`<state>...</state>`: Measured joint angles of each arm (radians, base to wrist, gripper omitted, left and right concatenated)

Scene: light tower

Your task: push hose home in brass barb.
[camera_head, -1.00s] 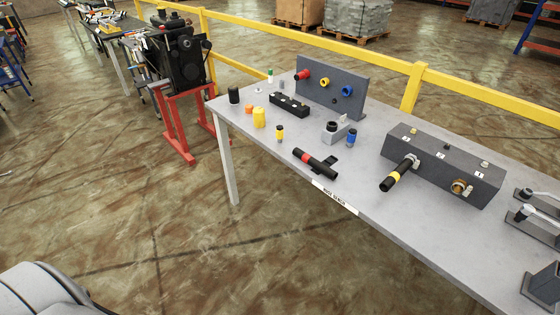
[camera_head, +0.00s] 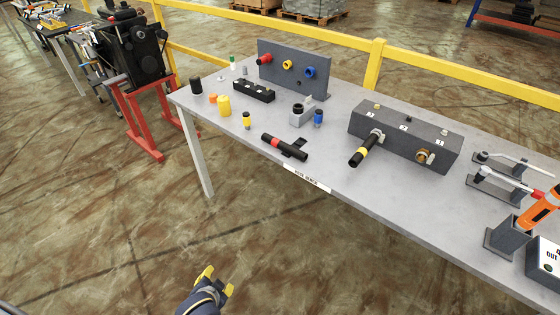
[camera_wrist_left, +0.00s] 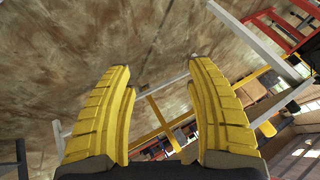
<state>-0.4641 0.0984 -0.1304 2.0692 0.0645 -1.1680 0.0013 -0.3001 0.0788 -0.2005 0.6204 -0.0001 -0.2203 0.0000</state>
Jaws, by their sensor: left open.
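A black hose with a yellow band (camera_head: 359,156) sticks out from the front of a dark grey block (camera_head: 390,138). Its far end meets a silvery fitting (camera_head: 377,135); I cannot tell how far on it sits. A brass fitting (camera_head: 423,156) is bare at the block's right end. My left gripper (camera_head: 217,281) is open and empty, low over the floor in front of the bench. Its yellow fingers are spread apart in the left wrist view (camera_wrist_left: 159,68). My right gripper is not in view.
The grey bench (camera_head: 335,172) also holds an upright panel with coloured ports (camera_head: 293,72), small yellow and black caps, a black slotted block (camera_head: 254,91), and lever clamps (camera_head: 503,185) with an orange tool (camera_head: 540,211) at right. A yellow rail (camera_head: 448,88) runs behind.

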